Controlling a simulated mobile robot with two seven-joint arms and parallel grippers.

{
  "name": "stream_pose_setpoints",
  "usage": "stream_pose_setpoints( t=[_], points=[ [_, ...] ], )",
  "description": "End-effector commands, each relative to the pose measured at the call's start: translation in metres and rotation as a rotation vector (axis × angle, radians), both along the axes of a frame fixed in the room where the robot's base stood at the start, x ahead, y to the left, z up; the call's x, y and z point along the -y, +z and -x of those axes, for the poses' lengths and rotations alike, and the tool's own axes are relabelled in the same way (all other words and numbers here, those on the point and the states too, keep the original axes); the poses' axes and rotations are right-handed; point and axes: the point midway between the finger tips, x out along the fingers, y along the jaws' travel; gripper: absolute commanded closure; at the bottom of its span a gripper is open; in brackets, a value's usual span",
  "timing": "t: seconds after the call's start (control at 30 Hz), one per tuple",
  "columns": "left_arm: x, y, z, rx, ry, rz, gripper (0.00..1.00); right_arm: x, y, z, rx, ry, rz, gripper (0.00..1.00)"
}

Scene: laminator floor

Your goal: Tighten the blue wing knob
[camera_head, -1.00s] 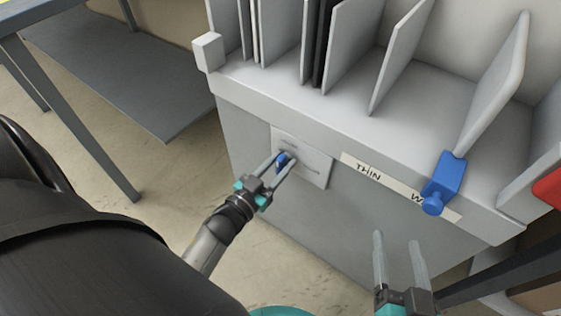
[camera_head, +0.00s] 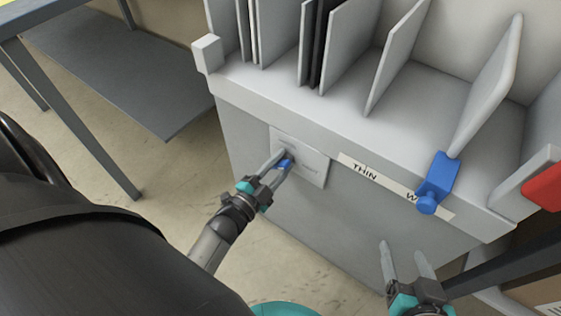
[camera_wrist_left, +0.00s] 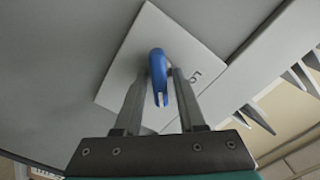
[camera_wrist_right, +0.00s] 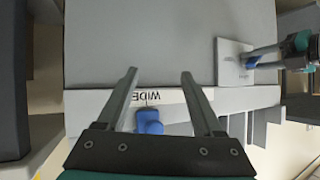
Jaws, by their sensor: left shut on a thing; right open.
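The blue wing knob (camera_head: 286,164) is on a pale square plate (camera_head: 312,170) on the front of the grey cabinet. In the left wrist view the knob (camera_wrist_left: 158,72) sits between the fingers of my left gripper (camera_wrist_left: 157,82). My left gripper (camera_head: 277,162) is shut on it in the head view. My right gripper (camera_head: 405,252) is open and empty, apart from the cabinet front at the lower right. In the right wrist view its fingers (camera_wrist_right: 160,76) point toward the cabinet front.
A blue slider block with a round knob (camera_head: 438,183) sits on the cabinet's top edge by a strip reading THIN (camera_head: 363,170) and WIDE. Upright grey dividers (camera_head: 395,55) stand on top. A red part (camera_head: 545,186) is at far right. A grey table (camera_head: 120,85) stands at left.

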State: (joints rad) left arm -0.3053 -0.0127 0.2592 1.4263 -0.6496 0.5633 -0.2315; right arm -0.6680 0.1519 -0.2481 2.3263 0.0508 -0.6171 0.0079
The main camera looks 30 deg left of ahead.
Motion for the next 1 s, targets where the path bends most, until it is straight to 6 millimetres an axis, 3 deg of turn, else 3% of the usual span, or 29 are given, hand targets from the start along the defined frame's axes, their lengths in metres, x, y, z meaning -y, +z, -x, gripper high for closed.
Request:
stream_pose_setpoints(
  t=[0.6,1.0],
  points=[
    [0.000,-0.005,0.001,0.038,0.001,-0.535,1.00,-0.005,0.005,-0.004,0.065,-0.001,-0.033,0.32],
    [0.001,-0.005,0.001,0.051,0.001,-0.694,1.00,-0.013,0.003,-0.002,0.100,0.011,-0.060,0.32]
  ],
)
